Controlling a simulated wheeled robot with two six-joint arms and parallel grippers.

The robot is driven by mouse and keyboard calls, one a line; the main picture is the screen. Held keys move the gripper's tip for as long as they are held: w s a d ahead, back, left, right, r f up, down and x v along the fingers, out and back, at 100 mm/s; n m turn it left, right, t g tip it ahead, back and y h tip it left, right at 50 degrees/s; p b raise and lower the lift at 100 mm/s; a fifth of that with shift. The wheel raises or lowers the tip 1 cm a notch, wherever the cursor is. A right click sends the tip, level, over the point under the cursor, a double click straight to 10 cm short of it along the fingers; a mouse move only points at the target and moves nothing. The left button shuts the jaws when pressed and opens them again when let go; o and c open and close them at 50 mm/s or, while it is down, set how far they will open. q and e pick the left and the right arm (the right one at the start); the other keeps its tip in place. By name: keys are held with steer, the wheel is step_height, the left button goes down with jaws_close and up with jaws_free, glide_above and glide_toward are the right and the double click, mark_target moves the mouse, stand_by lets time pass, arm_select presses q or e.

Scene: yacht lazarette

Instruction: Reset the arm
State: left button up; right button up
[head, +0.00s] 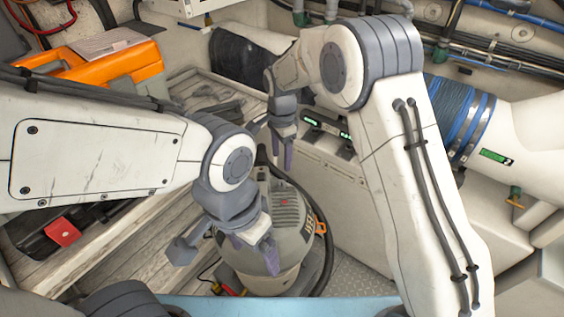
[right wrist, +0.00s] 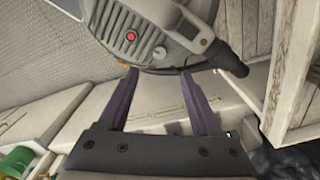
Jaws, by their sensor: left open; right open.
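My left gripper (head: 258,252) is open and empty, with purple fingers pointing down in front of a grey canister machine. My right gripper (head: 283,150) is higher and farther back, above a white bench. In the right wrist view my right gripper (right wrist: 158,100) shows two purple fingers spread apart with nothing between them. Both of my arms are bent, the left coming in from the left and the right from the lower right.
The grey canister machine (head: 285,208) with a black hose stands on the floor; its red button shows in the right wrist view (right wrist: 131,36). An orange case (head: 110,66) lies at upper left. A white bench (head: 330,178) stands behind. Pipes and cables (head: 480,60) run along the right wall.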

stand_by(0.4)
steer(key=s+a+r+n, duration=0.1)
steer(key=s+r+n, duration=0.4)
steer(key=s+r, duration=0.3)
steer(key=s+d+r+n, duration=0.1)
steer(key=s+d+n, duration=0.2)
steer(key=s+n, duration=0.4)
steer(key=s+d+r+n+y, duration=0.1)
steer(key=s+d+n, duration=0.2)
steer(key=s, duration=1.4)
steer(key=n, duration=0.4)
steer(key=shift+s, duration=0.1)
